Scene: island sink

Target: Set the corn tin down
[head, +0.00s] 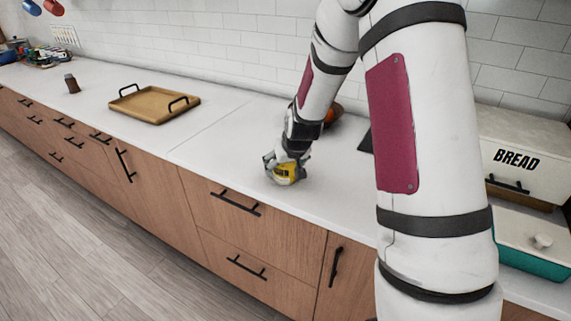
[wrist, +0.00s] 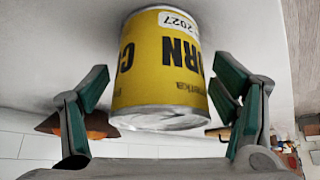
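The corn tin (wrist: 160,72) is a yellow can with dark lettering and a silver metal end. My gripper (wrist: 160,85) has one green-padded finger on each side of the tin. I cannot tell whether the tin's base touches the counter.
The white counter (head: 225,115) is clear left of the tin, up to a wooden tray (head: 150,106) with black handles. A small brown jar (head: 72,84) stands farther left. A bread box (head: 525,155) and a teal dish (head: 540,250) are at right. An orange-brown object (head: 334,113) lies behind my arm.

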